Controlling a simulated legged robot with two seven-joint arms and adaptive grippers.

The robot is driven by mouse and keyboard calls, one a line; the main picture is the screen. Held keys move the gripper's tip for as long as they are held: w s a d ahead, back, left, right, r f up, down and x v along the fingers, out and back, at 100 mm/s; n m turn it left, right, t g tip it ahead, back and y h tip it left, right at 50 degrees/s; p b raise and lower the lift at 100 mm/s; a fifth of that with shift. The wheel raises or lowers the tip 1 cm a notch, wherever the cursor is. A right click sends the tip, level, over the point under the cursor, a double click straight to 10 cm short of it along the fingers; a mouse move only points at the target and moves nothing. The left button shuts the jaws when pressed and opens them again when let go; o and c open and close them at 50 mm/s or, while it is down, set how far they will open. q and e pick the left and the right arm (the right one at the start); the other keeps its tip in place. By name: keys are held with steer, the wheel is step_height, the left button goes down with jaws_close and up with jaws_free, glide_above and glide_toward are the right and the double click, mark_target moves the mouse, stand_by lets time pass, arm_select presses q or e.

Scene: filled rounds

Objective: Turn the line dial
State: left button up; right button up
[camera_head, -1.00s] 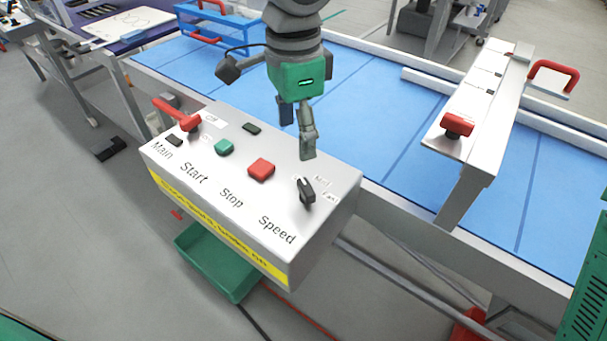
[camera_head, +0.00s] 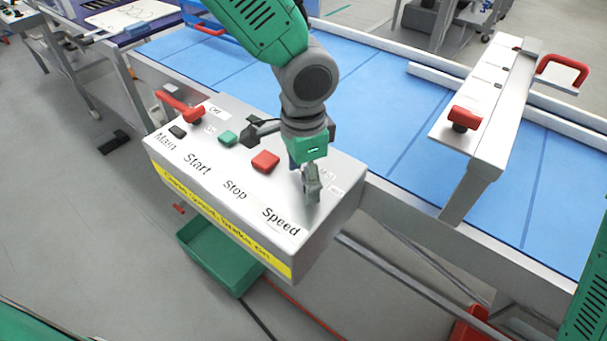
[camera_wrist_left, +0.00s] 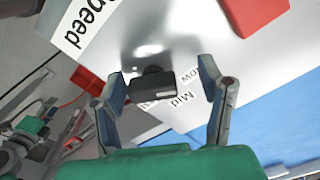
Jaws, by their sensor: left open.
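The line dial is the black Speed knob (camera_wrist_left: 152,88) on the sloped control box (camera_head: 335,205). In the head view my left gripper (camera_head: 308,190) is over the Speed end of the box and hides the dial. The left gripper (camera_wrist_left: 160,90) is open and empty. The labels "Mid" and part of "low" show beside the dial in the wrist view. My right gripper is not in view.
On the box are a red Stop button (camera_head: 265,161), a green Start button (camera_head: 227,138) and a red Main lever (camera_head: 183,106). A blue conveyor (camera_head: 400,110) runs behind. A red knob (camera_head: 464,117) sits on a grey bracket at right. A green bin (camera_head: 220,258) is below.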

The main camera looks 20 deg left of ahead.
arm_select(q)
steer(key=shift+d+r, duration=0.15)
steer(key=shift+d, duration=0.55)
steer(key=c, duration=1.1)
steer(key=shift+d, duration=0.3)
steer(key=shift+c, duration=0.2)
steer(key=shift+a, duration=0.35)
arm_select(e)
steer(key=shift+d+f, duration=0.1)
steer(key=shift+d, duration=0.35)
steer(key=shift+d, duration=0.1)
